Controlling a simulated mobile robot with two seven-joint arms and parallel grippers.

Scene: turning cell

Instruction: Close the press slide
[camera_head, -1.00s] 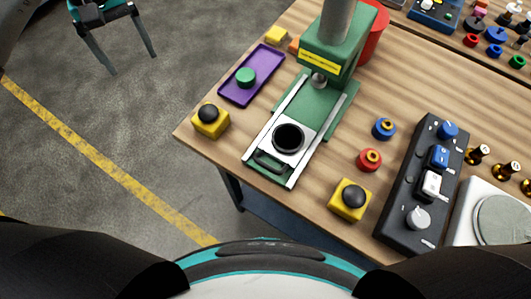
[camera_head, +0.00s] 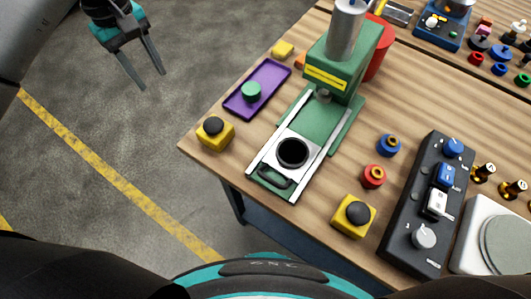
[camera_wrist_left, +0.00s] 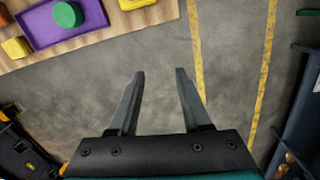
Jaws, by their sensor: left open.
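The green press (camera_head: 341,62) stands on the wooden table in the head view. Its slide (camera_head: 304,140) is a white plate with a dark round hole, pulled out toward the table's front edge along two pale rails. A dark handle (camera_head: 275,177) is at the slide's near end. My left gripper (camera_head: 151,82) is open and empty over the floor, left of the table and apart from the press. In the left wrist view its two fingers (camera_wrist_left: 160,75) are spread with bare floor between them. My right gripper is not in view.
A purple tray (camera_head: 234,107) with a green disc (camera_head: 251,92) lies left of the press. Yellow button boxes stand at front left (camera_head: 215,134) and front right (camera_head: 353,216) of it. A black control box (camera_head: 411,240) is further right. The floor to the left is clear.

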